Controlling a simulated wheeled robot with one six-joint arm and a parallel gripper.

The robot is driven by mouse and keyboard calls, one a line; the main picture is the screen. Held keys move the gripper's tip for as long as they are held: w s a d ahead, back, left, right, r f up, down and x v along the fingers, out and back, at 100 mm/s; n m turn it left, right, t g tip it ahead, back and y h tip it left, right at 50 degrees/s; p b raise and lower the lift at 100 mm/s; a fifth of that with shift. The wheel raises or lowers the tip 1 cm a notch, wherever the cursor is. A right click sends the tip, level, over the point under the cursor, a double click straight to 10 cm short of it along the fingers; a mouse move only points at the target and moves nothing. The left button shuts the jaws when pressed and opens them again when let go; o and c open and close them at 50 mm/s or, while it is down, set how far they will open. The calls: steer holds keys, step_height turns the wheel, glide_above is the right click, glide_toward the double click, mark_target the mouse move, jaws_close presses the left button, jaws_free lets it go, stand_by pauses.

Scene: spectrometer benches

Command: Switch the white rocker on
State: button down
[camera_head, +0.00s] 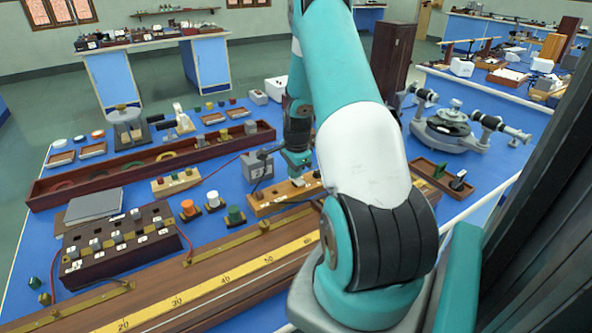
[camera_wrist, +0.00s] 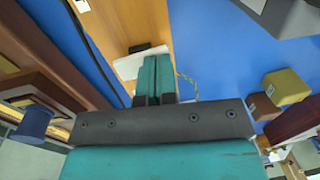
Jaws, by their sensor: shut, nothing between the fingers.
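My gripper (camera_wrist: 154,66) is shut, its two teal fingers side by side with nothing between them. In the head view my gripper (camera_head: 298,174) points down over a light wooden block (camera_head: 268,203) that carries small dark parts. In the wrist view a white piece (camera_wrist: 129,65) shows at the fingertips, beside a light wooden surface (camera_wrist: 112,32). It may be the white rocker or its plate; the fingers cover part of it. I cannot tell whether the fingers touch it or which way a rocker is tilted. My arm hides part of the block in the head view.
A grey box (camera_head: 257,167) stands just behind the block. A long wooden rail with a yellow scale (camera_head: 222,294) runs in front. Orange (camera_head: 188,208) and green (camera_head: 234,214) knobs stand to the left. A dark terminal box (camera_head: 118,243) is farther left.

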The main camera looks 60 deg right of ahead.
steer(key=shift+s+a+r+p, duration=0.3)
steer(key=shift+s+r, duration=0.05)
steer(key=shift+s, duration=0.2)
steer(key=shift+r, duration=0.1)
step_height(320, 180, up, 14)
steer(key=w+p, duration=0.1)
steer(key=shift+w+d, duration=0.4)
steer(key=shift+d, duration=0.05)
steer(key=shift+f, duration=0.2)
